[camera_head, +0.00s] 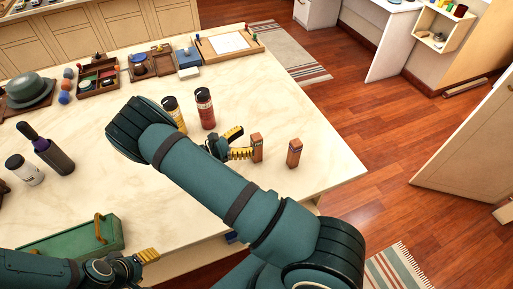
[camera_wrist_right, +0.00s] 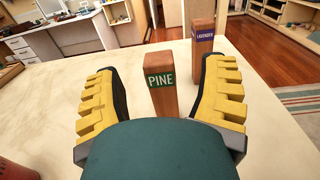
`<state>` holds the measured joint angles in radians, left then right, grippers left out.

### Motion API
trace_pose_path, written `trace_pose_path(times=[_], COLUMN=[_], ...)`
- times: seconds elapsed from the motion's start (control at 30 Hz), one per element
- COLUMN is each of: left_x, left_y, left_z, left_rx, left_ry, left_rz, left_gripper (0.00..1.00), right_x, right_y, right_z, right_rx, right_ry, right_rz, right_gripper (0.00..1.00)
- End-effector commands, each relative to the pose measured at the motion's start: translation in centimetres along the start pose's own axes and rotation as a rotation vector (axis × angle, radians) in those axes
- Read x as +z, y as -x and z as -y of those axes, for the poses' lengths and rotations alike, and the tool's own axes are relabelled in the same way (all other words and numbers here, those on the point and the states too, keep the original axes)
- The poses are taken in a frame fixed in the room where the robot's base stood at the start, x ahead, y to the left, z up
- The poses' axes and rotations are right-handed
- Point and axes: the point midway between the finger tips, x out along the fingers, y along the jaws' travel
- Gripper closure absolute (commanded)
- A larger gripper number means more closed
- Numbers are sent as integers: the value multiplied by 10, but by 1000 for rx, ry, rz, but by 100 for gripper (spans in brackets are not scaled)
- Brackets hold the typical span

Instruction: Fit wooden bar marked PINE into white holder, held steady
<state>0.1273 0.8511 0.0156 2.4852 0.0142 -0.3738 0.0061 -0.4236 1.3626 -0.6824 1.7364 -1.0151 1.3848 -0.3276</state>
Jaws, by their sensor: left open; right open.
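The wooden bar marked PINE (camera_wrist_right: 162,82) stands upright on the table, its green label facing the right wrist camera. It also shows in the head view (camera_head: 257,148). My right gripper (camera_head: 242,143) is open, with its yellow fingers apart on either side of the bar in the wrist view; I see a gap on both sides. My left gripper (camera_head: 148,256) is at the lower left, near the table's front edge, with no bar at it. I cannot surely pick out the white holder; a small white block (camera_head: 189,72) lies at the back.
A second wooden bar marked LAVENDER (camera_wrist_right: 203,45) stands just beyond, near the table's right side (camera_head: 295,153). A red bottle (camera_head: 205,108) and a yellow one (camera_head: 173,113) stand behind my right arm. A green toolbox (camera_head: 75,238) is beside my left gripper.

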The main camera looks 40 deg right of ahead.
Motion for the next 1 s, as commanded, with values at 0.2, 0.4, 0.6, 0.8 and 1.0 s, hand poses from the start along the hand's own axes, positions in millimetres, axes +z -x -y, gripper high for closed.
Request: trace_pose_path(times=[0.2,0.4,0.6,0.8,1.0], left_x=[0,-1,-1,-1,-1], left_y=[1,1,1,1,1], left_z=[0,0,0,0,0], left_rx=[0,0,0,0,0], left_ry=[0,0,0,0,0], left_rz=[-1,-1,-1,-1,-1], left_gripper=[43,43,43,43,43], right_x=[-1,-1,-1,-1,-1], right_y=[-32,-43,-42,-42,-42], right_z=[-2,-2,-2,-2,-2], right_rx=[-3,0,0,0,0], right_ry=[0,1,0,0,0], right_rz=[1,-1,0,0,0], right_gripper=[29,29,52,100,100])
